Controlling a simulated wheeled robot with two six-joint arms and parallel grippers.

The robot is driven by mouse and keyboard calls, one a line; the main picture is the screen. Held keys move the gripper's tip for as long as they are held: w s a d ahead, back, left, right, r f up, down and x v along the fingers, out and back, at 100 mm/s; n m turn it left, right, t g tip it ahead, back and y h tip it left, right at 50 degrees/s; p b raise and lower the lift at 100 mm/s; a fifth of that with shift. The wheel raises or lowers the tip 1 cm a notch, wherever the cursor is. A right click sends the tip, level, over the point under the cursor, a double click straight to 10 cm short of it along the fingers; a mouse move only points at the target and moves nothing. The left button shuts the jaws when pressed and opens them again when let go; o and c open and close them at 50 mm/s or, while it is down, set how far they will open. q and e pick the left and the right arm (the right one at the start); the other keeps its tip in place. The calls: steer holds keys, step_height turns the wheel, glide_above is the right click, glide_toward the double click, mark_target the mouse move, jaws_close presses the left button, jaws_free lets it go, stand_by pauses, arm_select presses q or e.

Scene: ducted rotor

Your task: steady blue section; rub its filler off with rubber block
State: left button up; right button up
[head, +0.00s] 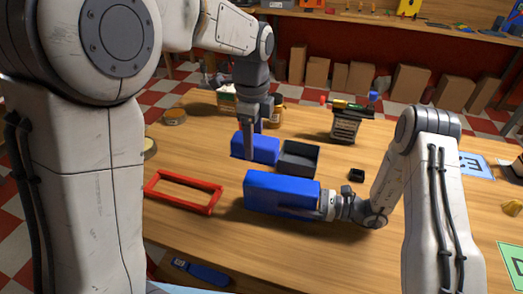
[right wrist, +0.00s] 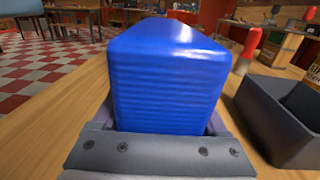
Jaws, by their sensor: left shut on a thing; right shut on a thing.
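A large blue block (head: 282,190) is held just above or on the table in the head view. My right gripper (head: 322,204) is shut on its right end. In the right wrist view the same block (right wrist: 168,80) fills the middle, with fine ridges across its near face. A smaller blue piece (head: 264,150) is behind it in the head view. My left gripper (head: 248,150) points down and is shut on this piece; its fingertips are partly hidden. The two blue things are apart. I cannot tell which is the section and which the rubber block, and no filler is clearly visible.
A dark open box (head: 298,158) stands right beside the smaller blue piece. A red rectangular frame (head: 183,192) lies at left. A small black part (head: 357,175) lies right of the box. A dark container with tools (head: 346,124) stands behind. The table's front middle is clear.

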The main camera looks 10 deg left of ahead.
stand_by(0.3)
steer(key=o, duration=1.4)
steer(key=shift+o, duration=0.2)
steer(key=d, duration=0.4)
steer(key=s+d, duration=0.1)
steer(key=d, duration=0.7)
steer(key=shift+s, duration=0.3)
